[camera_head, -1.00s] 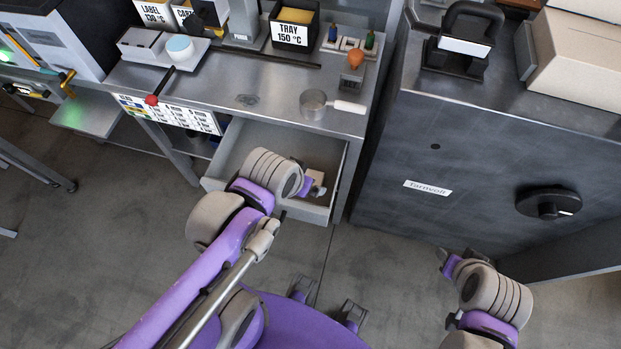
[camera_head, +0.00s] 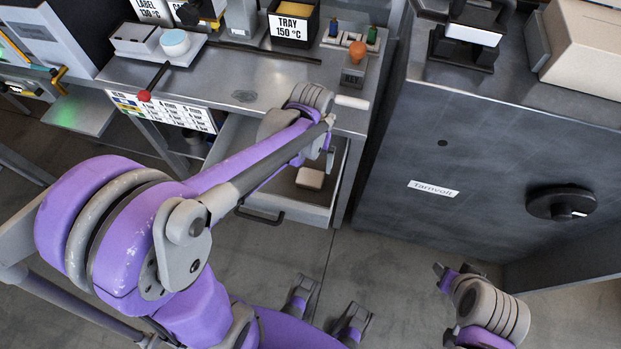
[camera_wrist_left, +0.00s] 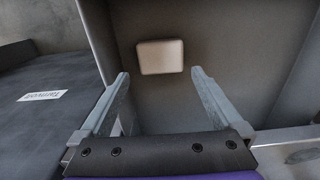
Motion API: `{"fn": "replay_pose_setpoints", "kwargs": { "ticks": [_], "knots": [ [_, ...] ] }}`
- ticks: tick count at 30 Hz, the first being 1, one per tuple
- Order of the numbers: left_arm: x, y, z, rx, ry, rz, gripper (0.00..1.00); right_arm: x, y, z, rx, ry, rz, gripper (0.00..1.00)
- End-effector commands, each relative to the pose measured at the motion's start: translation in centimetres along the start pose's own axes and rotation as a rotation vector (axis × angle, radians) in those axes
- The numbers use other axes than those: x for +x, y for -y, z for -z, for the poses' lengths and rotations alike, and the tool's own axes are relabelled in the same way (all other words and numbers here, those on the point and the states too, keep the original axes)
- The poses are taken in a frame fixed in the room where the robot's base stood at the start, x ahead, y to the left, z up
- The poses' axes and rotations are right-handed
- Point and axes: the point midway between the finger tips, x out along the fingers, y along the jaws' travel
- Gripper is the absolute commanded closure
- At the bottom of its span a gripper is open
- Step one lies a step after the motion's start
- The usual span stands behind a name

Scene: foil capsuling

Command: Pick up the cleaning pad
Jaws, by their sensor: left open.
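The cleaning pad, a small beige block with rounded corners (camera_head: 309,178), lies on the floor of the open drawer (camera_head: 336,190). In the left wrist view the pad (camera_wrist_left: 160,57) shows whole, beyond the fingertips and between their lines. My left gripper (camera_head: 326,152) is above the drawer near its right side, mostly hidden by its own arm in the head view. In the left wrist view its two fingers (camera_wrist_left: 160,76) are spread wide with nothing between them. My right gripper (camera_head: 455,270) is low at the right, far from the pad; its finger gap is unclear.
The drawer walls surround the pad, and the steel worktop (camera_head: 225,88) overhangs the drawer's back. The dark Tarnvolt cabinet (camera_head: 480,145) stands to the right.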

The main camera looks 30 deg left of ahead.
Motion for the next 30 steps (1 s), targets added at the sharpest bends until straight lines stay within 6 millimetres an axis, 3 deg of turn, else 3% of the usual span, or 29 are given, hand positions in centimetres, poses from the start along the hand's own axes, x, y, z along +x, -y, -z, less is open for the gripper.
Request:
{"fn": "replay_pose_setpoints", "kwargs": {
  "ticks": [7,15,24,30],
  "knots": [
    [2.1,0.0,-0.1,0.0,-0.001,0.0,0.0,0.3,0.0,-0.2,0.0,0.001,0.0,0.53],
    [5.9,0.1,-0.3,0.001,-0.001,0.0,0.0,0.8,0.0,-0.5,0.0,0.003,0.0,0.53],
    [6.4,0.1,-0.3,0.001,-0.002,0.0,0.0,0.8,0.0,-0.5,0.0,0.003,0.0,0.53],
    [6.4,0.1,-0.3,0.001,-0.002,0.0,0.36,0.8,0.0,-0.5,0.0,0.003,0.0,0.53]
  ]
}}
